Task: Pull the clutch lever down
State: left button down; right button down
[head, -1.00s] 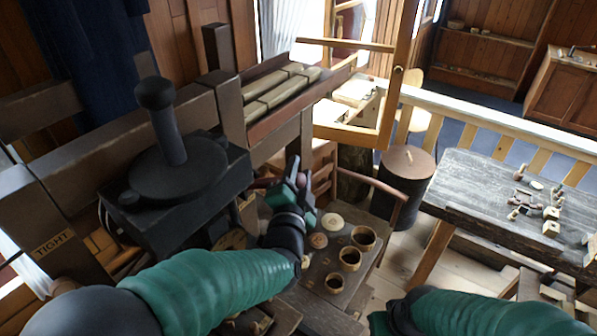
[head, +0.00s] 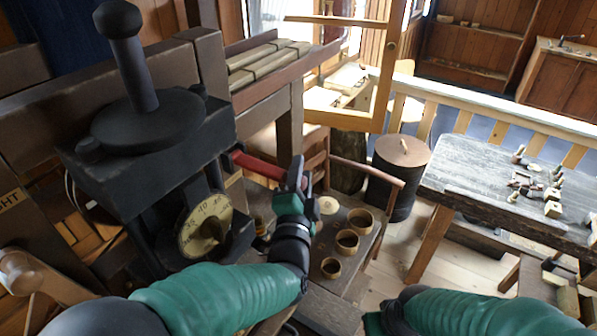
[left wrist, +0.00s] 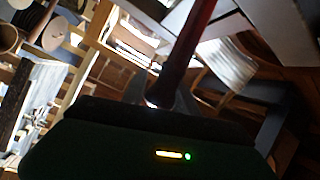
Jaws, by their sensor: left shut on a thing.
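The clutch lever, a red bar (head: 258,168), sticks out to the right from the dark machine (head: 155,160) in the head view. My left gripper (head: 297,176) is at its right end, and the jaws are shut on it. In the left wrist view the lever (left wrist: 188,45) shows as a dark red bar running up from my left gripper (left wrist: 155,103), whose fingertips are dark and hard to make out. My right forearm comes in at the lower right of the head view; the fingers of that gripper are out of frame.
A dial plate with numbers (head: 205,225) is below the lever. A low bench with several wooden cups (head: 347,241) stands just right of my left gripper. A dark drum (head: 402,160) and a workbench with small turned parts (head: 490,195) are farther right.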

pick_arm(q)
jog(key=shift+d+f, duration=0.1)
jog(key=shift+f, duration=0.25)
jog(key=c, duration=1.3)
grip_release()
jog(key=shift+s, duration=0.1)
jog(key=shift+o, duration=1.3)
jog(key=shift+s+r, duration=0.1)
jog(key=shift+r, duration=0.05)
jog(key=shift+s, duration=0.2)
jog(key=b+v, duration=0.3)
jog(key=v, duration=0.8)
jog(key=shift+s, duration=0.25)
